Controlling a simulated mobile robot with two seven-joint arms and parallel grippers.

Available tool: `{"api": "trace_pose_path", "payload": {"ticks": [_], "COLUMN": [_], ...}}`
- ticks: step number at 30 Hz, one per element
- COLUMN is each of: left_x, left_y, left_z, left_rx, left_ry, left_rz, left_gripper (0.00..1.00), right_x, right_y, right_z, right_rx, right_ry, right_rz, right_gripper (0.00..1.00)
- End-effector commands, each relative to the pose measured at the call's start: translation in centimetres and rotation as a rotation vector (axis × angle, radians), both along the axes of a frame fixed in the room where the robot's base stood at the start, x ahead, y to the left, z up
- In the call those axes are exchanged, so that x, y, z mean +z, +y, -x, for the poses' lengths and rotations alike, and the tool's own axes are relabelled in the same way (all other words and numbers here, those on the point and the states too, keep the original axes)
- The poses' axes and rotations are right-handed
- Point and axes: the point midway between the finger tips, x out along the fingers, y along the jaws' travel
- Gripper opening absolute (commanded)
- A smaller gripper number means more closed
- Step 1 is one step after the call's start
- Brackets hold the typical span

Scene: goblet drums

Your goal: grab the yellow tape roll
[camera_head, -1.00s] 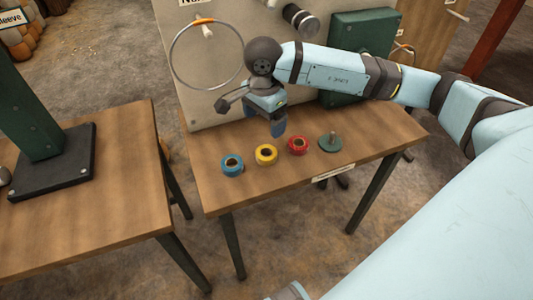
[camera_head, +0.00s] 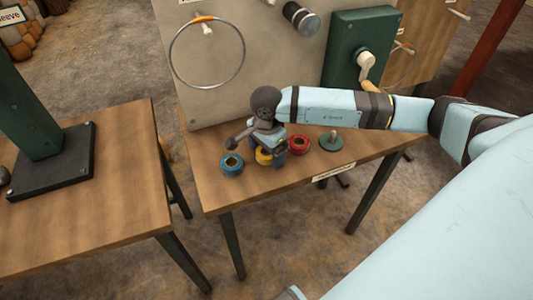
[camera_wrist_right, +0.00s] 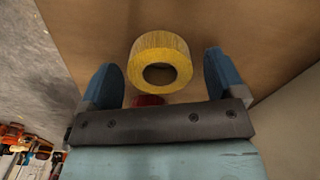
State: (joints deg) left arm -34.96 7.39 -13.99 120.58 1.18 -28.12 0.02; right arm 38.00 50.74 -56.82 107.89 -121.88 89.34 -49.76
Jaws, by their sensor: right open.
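The yellow tape roll (camera_head: 262,156) lies on the wooden table between a blue roll and a red roll, partly hidden by my right gripper in the head view. My right gripper (camera_head: 268,158) is low over it. In the right wrist view the yellow roll (camera_wrist_right: 160,63) sits ahead of and between the two blue fingers of the open right gripper (camera_wrist_right: 161,80). Gaps show on both sides, with no contact visible. My left gripper is not in view.
A blue tape roll (camera_head: 231,164) lies just left and a red tape roll (camera_head: 300,144) just right. A green disc with a peg (camera_head: 331,141) stands further right. A board with a metal ring (camera_head: 243,58) and a green crank box (camera_head: 350,50) rises behind.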

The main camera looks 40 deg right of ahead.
Motion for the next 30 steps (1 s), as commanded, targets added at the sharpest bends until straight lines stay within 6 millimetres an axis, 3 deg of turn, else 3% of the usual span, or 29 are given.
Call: {"api": "trace_pose_path", "payload": {"ticks": [4, 11, 23, 30], "left_x": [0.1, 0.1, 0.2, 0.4], "left_y": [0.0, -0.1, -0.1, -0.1], "left_z": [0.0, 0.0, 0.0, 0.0], "left_rx": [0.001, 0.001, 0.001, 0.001], "left_ry": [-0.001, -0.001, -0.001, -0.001], "left_rz": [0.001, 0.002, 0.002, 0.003], "left_gripper": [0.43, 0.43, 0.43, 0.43], "right_x": [0.0, 0.1, 0.6, 4.0], "right_y": [0.0, 0.0, 0.0, 0.0], "right_z": [0.0, 0.0, 0.0, -0.1], "right_rx": [0.0, 0.0, 0.0, 0.0], "right_ry": [0.0, 0.0, -0.002, -0.005], "right_rz": [0.0, 0.0, -0.001, -0.001], "right_gripper": [0.89, 0.36, 0.34, 0.34]}}
